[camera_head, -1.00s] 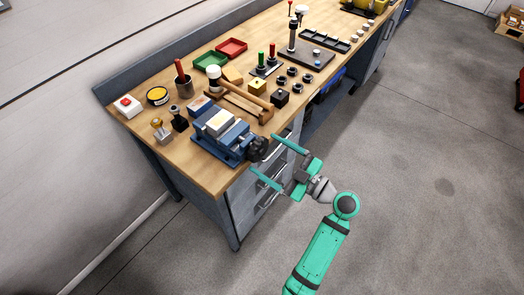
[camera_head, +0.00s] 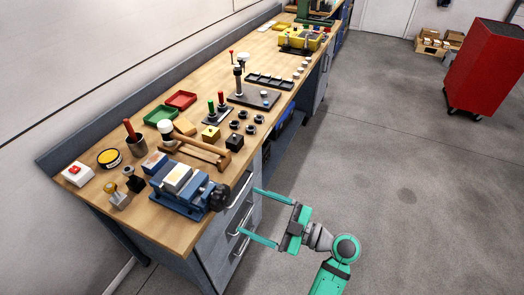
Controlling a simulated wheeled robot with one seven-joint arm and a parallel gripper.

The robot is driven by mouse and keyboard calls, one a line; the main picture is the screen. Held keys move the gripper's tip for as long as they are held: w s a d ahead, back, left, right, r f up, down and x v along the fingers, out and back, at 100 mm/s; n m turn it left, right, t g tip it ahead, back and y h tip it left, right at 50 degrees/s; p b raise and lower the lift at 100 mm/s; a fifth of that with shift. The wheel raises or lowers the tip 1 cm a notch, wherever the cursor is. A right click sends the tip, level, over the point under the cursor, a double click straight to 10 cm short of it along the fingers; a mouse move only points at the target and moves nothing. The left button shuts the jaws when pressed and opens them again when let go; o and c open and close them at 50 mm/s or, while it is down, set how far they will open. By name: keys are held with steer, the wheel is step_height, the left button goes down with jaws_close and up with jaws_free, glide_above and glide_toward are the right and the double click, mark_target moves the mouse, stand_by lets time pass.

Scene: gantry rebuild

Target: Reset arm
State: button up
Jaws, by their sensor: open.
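My gripper (camera_head: 264,217) is in the head view, at the lower middle, with its two teal fingers spread wide and nothing between them. It points left toward the drawer fronts of the workbench (camera_head: 160,222). My teal arm comes in from the bottom edge, to the right of the bench. A blue vise (camera_head: 188,193) with a dark round knob stands on the near end of the bench top, up and left of the fingertips. The fingertips appear close to the drawer handles; whether they touch cannot be told.
The bench top bears a mallet (camera_head: 167,130), a red tray (camera_head: 180,100), a green tray (camera_head: 159,115), a dark stand (camera_head: 254,95) and several small parts. A red cabinet (camera_head: 485,70) and cardboard boxes (camera_head: 431,42) stand at far right. The grey floor right of my arm is clear.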

step_height(320, 180, down, 13)
steer(key=s+a+m+t+h, duration=0.1)
steer(key=s+m+t+h, duration=0.1)
steer(key=m+t+h, duration=0.5)
steer(key=s+d+f+m+g+h, duration=0.2)
steer(key=s+d+f+m+h, duration=0.25)
steer(key=s+f+m, duration=0.5)
steer(key=s+d+r+m+t+h, duration=0.25)
steer(key=s+h, duration=0.25)
steer(key=s, duration=0.6)
steer(key=s+r+t, duration=0.1)
steer(key=s+r, duration=0.7)
steer(key=r, duration=0.2)
steer(key=shift+s+a+r+m+t, duration=0.2)
steer(key=shift+a+r+m+t, duration=0.1)
steer(key=shift+a+r+t, duration=0.1)
steer(key=shift+h, duration=0.25)
